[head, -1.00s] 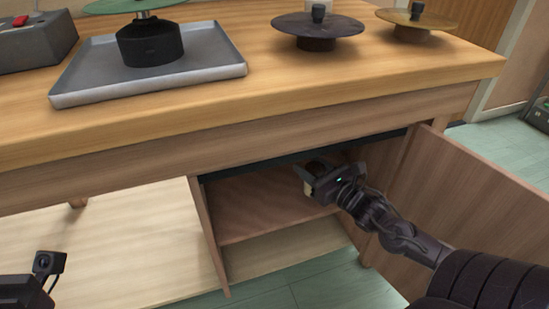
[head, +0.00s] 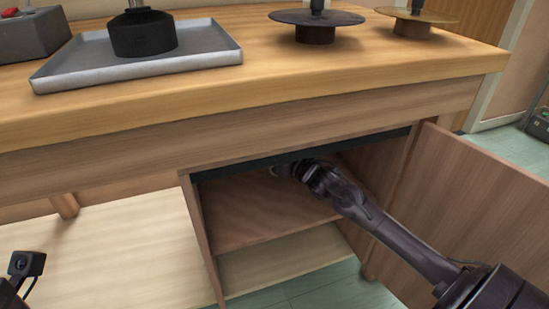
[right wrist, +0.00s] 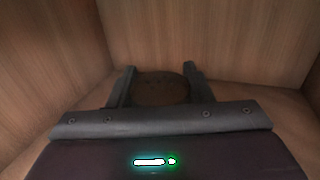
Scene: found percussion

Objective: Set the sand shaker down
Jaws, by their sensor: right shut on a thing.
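The sand shaker (right wrist: 160,89) shows in the right wrist view as a round, dark brown top between the two fingers. My right gripper (right wrist: 159,82) is shut on it, one finger on each side. In the head view my right arm reaches through the open cabinet (head: 262,212), and the gripper is deep inside, above the shelf (head: 250,222). The shaker cannot be made out there. Its underside is hidden, so I cannot tell whether it touches the shelf. Of my left arm only a wrist part shows at the lower left; its fingers are out of view.
The open cabinet door (head: 480,205) stands to the right of my arm. Wooden side walls and the tabletop edge (head: 250,105) close in the opening. On top are a grey tray (head: 80,80) with a black weight (head: 143,35), and two discs on stands (head: 316,18) (head: 427,18).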

